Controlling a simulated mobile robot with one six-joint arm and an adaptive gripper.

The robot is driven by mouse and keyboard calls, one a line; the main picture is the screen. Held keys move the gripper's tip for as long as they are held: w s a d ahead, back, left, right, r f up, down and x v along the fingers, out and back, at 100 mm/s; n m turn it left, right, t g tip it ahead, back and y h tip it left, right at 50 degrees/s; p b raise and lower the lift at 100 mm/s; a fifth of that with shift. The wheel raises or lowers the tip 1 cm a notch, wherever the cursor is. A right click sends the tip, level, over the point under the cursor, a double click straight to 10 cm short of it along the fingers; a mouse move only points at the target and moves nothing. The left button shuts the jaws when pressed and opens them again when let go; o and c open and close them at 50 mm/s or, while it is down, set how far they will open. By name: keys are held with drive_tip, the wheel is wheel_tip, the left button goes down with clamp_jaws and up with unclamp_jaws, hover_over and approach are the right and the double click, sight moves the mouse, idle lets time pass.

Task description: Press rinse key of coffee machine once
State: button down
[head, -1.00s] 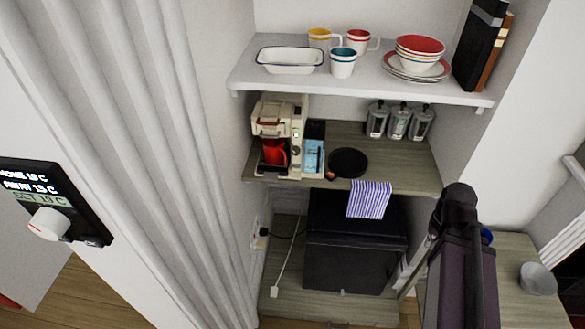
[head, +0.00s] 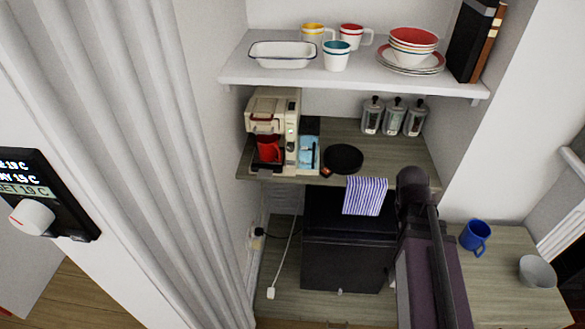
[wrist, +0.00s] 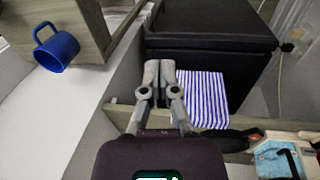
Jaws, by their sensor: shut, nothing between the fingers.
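The cream coffee machine (head: 268,105) stands at the left end of the wooden counter in the head view, with a red jug (head: 268,149) under its spout. A narrow key panel (head: 291,135) runs down its front right side. The single keys are too small to tell apart, so I cannot make out the rinse key. In the wrist view my gripper (wrist: 158,72) is shut and empty, in front of the dark cabinet and near the striped towel. It is well apart from the machine. In the head view my arm hides it.
A blue box (head: 308,152) stands right beside the machine, with a black pan (head: 343,158) to its right. A striped towel (head: 364,196) hangs over the counter edge. The upper shelf (head: 350,79) overhangs the counter. A blue mug (head: 475,236) and grey bowl (head: 537,271) stand at lower right.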

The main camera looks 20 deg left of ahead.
sight(294, 166)
drive_tip(key=w+a+f+n+t+h+b, duration=0.1)
drive_tip(key=w+a+f+n+t+b, duration=0.2)
drive_tip(key=a, duration=0.6)
drive_tip(key=w+a+f+n+t+h+b, duration=0.1)
drive_tip(key=w+a+f+n+h+b, duration=0.15)
drive_tip(key=w+a+b, duration=0.4)
drive_tip(key=s+a+n+t+b, duration=0.1)
drive_tip(key=a+n+t, duration=0.2)
drive_tip(key=a, duration=0.8)
drive_tip(key=s+a+n+t+y+b, duration=0.1)
drive_tip(key=a+n, duration=0.3)
drive_tip(key=a, duration=0.7)
drive_tip(key=shift+s+a+r+t+b, duration=0.25)
drive_tip(key=shift+t+b, duration=0.35)
drive_tip(key=shift+t, duration=0.3)
drive_tip(key=shift+w, duration=0.1)
drive_tip(key=shift+w+a+f, duration=0.1)
drive_tip(key=shift+w+a, duration=0.25)
drive_tip(key=shift+w, duration=1.05)
drive_tip(key=shift+w+a+r, duration=0.1)
drive_tip(key=shift+w+a, duration=0.25)
drive_tip(key=shift+w, duration=1)
drive_tip(key=shift+w+a+f, duration=0.1)
drive_tip(key=shift+w+a, duration=0.25)
drive_tip(key=shift+w, duration=1.05)
drive_tip(key=shift+w+a, duration=0.2)
drive_tip(key=shift+w, duration=0.6)
drive_tip(key=shift+s, duration=0.1)
drive_tip(key=shift+s+d, duration=0.2)
drive_tip(key=shift+s, duration=0.5)
